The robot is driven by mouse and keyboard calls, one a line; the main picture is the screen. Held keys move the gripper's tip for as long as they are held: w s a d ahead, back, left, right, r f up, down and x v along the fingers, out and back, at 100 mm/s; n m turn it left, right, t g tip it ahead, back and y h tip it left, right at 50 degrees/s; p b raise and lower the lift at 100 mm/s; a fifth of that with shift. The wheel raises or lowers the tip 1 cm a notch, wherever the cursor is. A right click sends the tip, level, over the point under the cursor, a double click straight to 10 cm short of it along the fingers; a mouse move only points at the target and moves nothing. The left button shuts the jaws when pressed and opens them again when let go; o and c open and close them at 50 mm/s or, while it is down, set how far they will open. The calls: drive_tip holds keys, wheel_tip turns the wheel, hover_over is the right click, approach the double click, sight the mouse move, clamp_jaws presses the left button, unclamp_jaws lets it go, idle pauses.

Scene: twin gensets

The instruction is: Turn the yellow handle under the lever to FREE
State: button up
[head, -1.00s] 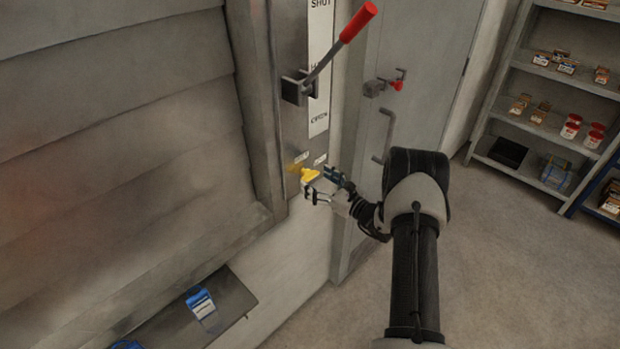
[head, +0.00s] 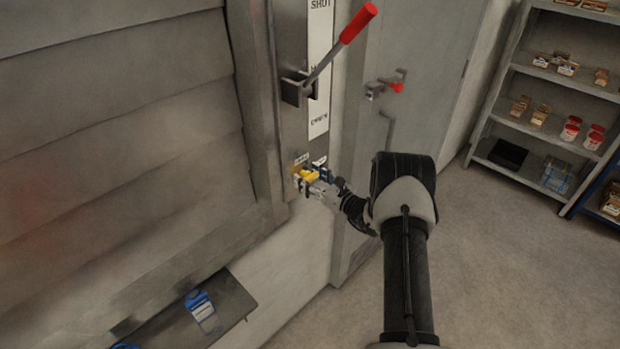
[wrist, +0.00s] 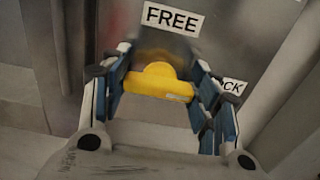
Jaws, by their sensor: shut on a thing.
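The yellow handle (head: 305,175) is on the grey metal panel, below the red-gripped lever (head: 335,50). In the wrist view the yellow handle (wrist: 158,84) lies crosswise between my fingers, which are shut on its two ends. My gripper (head: 312,181) reaches the handle from the lower right and hides part of it. The FREE label (wrist: 172,19) is just above the handle in the wrist view. A second label (wrist: 233,87), partly hidden by the right finger, shows "CK". The lever slants up to the right beside a white scale strip (head: 320,80).
A grey door with a red-knobbed latch (head: 396,87) and a bar handle stands right of the panel. A louvred wall (head: 120,130) fills the left. A dark ledge (head: 235,300) with a blue-and-clear item is below. Shelves (head: 545,75) stand at the right, with open floor before them.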

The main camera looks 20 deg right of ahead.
drive_tip(key=c, duration=0.4)
drive_tip(key=shift+c, duration=0.2)
drive_tip(key=shift+b, duration=0.3)
drive_tip(key=n+b, duration=0.3)
drive_tip(key=n, duration=0.1)
drive_tip(key=shift+f+b, duration=0.2)
drive_tip(key=shift+b, duration=0.15)
drive_tip(key=n+b, duration=0.5)
drive_tip(key=shift+a+b, duration=0.1)
drive_tip(key=shift+b, duration=0.25)
drive_tip(key=n+b, duration=0.1)
drive_tip(key=n, duration=0.3)
drive_tip(key=shift+s, duration=0.1)
drive_tip(key=n, duration=0.4)
drive_tip(key=shift+n, duration=0.4)
